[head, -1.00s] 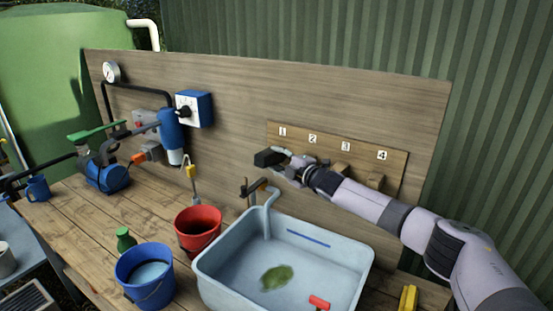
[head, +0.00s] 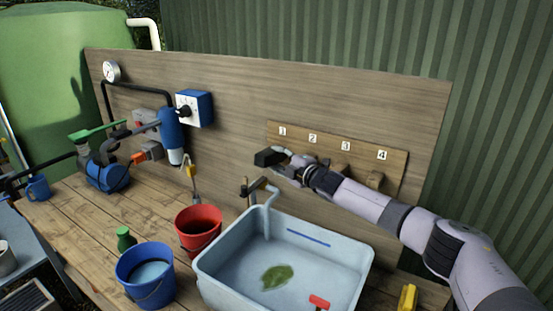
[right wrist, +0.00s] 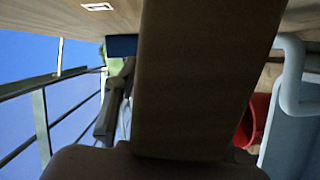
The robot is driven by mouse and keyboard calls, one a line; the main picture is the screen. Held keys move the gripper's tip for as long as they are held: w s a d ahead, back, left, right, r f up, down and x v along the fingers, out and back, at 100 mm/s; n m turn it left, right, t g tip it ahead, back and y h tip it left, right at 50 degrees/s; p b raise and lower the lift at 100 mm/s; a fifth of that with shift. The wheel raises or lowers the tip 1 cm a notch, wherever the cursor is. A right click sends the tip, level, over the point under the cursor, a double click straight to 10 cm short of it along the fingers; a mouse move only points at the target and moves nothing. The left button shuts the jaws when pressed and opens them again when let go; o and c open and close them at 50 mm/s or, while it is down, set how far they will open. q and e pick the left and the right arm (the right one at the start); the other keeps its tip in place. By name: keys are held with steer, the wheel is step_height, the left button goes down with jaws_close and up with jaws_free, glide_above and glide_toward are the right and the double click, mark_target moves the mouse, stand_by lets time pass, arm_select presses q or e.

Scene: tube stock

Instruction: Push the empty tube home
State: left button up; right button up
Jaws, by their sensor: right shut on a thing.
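A wooden board (head: 357,150) with labels 1 to 4 is fixed to the back panel. Brown blocks stick out under labels 3 (head: 341,171) and 4 (head: 375,180). My right gripper (head: 287,162) is in front of the board, under labels 1 and 2, with a dark block (head: 266,157) at its tip. In the right wrist view a long brown tube (right wrist: 195,75) fills the middle, and the gripper is shut on it. Its far end and inside are hidden, so I cannot tell whether it is empty. My left gripper is not in view.
A grey basin (head: 210,262) with a leaf (head: 278,277) stands below the board, beside a tap (head: 268,205). A red bucket (head: 199,243) and a blue bucket (head: 122,270) stand left of it. A pump (head: 108,177) is further left.

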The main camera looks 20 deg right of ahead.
mark_target(270, 165)
steer(key=shift+d+r, duration=0.2)
steer(key=shift+d, duration=0.25)
steer(key=o, duration=1)
steer(key=shift+f, duration=0.1)
steer(key=shift+s+d+f, duration=0.15)
steer(key=shift+s+f, duration=0.05)
steer(key=shift+s, duration=0.35)
steer(key=shift+s+d+f, duration=0.1)
steer(key=shift+s+f, duration=0.05)
steer(key=shift+f, duration=0.2)
steer(key=s+a+y, duration=0.1)
steer(key=s+a+n+y, duration=0.1)
steer(key=a, duration=0.1)
steer(key=shift+s+a+r+g, duration=0.2)
steer(key=shift+s+g, duration=0.1)
steer(key=shift+g, duration=0.1)
